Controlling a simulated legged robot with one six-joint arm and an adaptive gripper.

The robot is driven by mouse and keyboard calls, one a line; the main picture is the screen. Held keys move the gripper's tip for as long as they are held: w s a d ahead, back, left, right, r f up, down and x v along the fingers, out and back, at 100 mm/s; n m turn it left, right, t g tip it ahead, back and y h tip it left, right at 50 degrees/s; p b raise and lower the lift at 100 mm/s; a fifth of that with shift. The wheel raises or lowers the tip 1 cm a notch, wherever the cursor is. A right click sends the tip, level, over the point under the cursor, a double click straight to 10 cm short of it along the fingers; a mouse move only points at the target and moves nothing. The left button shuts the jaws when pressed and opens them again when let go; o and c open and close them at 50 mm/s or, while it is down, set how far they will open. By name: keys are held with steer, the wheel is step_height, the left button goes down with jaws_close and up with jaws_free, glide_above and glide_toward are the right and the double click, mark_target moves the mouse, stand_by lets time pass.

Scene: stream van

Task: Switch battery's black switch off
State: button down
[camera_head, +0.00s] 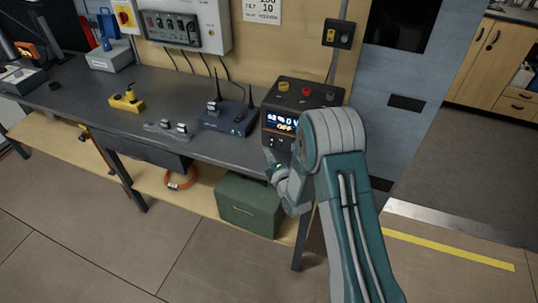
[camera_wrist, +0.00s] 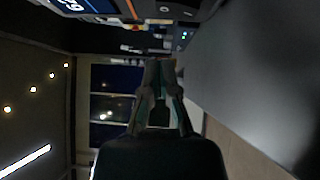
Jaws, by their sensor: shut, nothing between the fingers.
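The battery (camera_head: 290,99) is a dark box at the right end of the workbench. Its lit front display (camera_head: 283,122) shows "62% 0 V" and an orange "OFF". Its top carries a yellow knob (camera_head: 283,86), a red knob (camera_head: 306,91) and a dark part. I cannot make out the black switch for sure; my arm hides part of the front's right side. My gripper (camera_head: 272,158) is just below the battery's front, near the bench edge. In the wrist view its fingers (camera_wrist: 158,66) are shut and empty, with part of the battery's display (camera_wrist: 68,5) at the top left.
A router with antennas (camera_head: 229,116) stands left of the battery on the dark workbench (camera_head: 75,97). A yellow item (camera_head: 127,102) lies further left. A green box (camera_head: 249,204) sits on the shelf below. Open floor (camera_head: 80,240) lies in front.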

steer(key=v, duration=0.9)
steer(key=shift+s+d+r, duration=0.2)
steer(key=shift+d+r, duration=0.05)
steer(key=shift+r, duration=0.45)
steer(key=s+d+r+m+g+h, duration=0.1)
steer(key=d+r+m+g+h, duration=0.2)
steer(key=r+m, duration=0.4)
steer(key=s+d+r+m+g+h, duration=0.15)
steer(key=d+r+m+h, duration=0.3)
steer(key=r, duration=0.45)
steer(key=s+d+r+m+g, duration=0.1)
steer(key=s+m, duration=0.3)
steer(key=s, duration=0.4)
steer(key=s+d+r+m+g, duration=0.2)
steer(key=s+r+m+g, duration=0.1)
steer(key=s, duration=0.5)
steer(key=s+d+r+m+g, duration=0.1)
steer(key=s+r+m+g, duration=0.2)
steer(key=s+m, duration=0.2)
steer(key=s, duration=0.3)
steer(key=shift+s+d+r, duration=0.25)
steer(key=shift+s+d, duration=0.05)
steer(key=shift+m+h, duration=0.25)
